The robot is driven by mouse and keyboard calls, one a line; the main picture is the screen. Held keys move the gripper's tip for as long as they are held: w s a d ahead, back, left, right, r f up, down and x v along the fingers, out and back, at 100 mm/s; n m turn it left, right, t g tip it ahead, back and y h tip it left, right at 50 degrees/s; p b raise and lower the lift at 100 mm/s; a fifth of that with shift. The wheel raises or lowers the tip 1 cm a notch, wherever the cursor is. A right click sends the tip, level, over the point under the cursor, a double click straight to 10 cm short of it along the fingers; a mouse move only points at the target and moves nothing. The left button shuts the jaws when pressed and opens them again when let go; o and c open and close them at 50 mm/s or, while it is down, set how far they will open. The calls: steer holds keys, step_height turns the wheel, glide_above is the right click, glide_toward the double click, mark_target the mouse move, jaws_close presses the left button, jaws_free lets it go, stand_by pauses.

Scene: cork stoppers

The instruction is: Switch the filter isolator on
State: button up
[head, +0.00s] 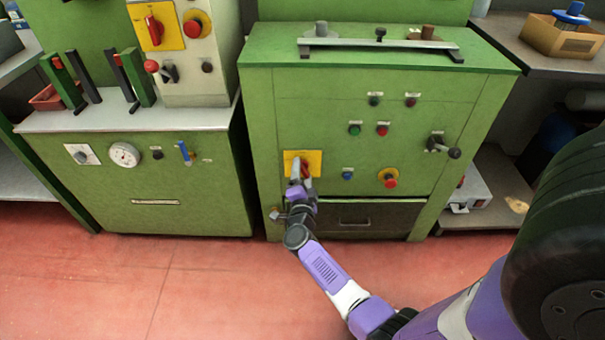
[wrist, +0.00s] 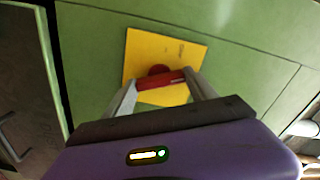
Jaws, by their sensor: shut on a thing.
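A yellow plate (head: 291,158) with a red rotary handle (head: 306,170) is on the front of the green cabinet, at its lower left. My gripper (head: 300,175) is at this plate and hides part of it in the head view. In the wrist view the yellow plate (wrist: 195,52) lies straight ahead, and the red handle (wrist: 160,80) sits between my two fingers. My gripper (wrist: 162,85) is shut on the red handle. The handle's bar runs nearly level across the wrist picture, from finger to finger. I cannot read the plate's markings.
The green cabinet (head: 262,110) also bears small buttons, a red stop button on yellow (head: 389,178) and a black lever handle (head: 443,147). Another red switch on yellow (head: 155,30) is on the left machine. The red floor in front is clear.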

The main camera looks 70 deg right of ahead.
steer(key=m, duration=0.4)
steer(key=shift+f+m+b, duration=0.1)
steer(key=shift+m+b, duration=0.3)
stand_by(0.4)
steer(key=o, duration=1.4)
steer(key=shift+c, duration=0.2)
steer(key=p+v, duration=0.2)
steer(key=v, duration=0.6)
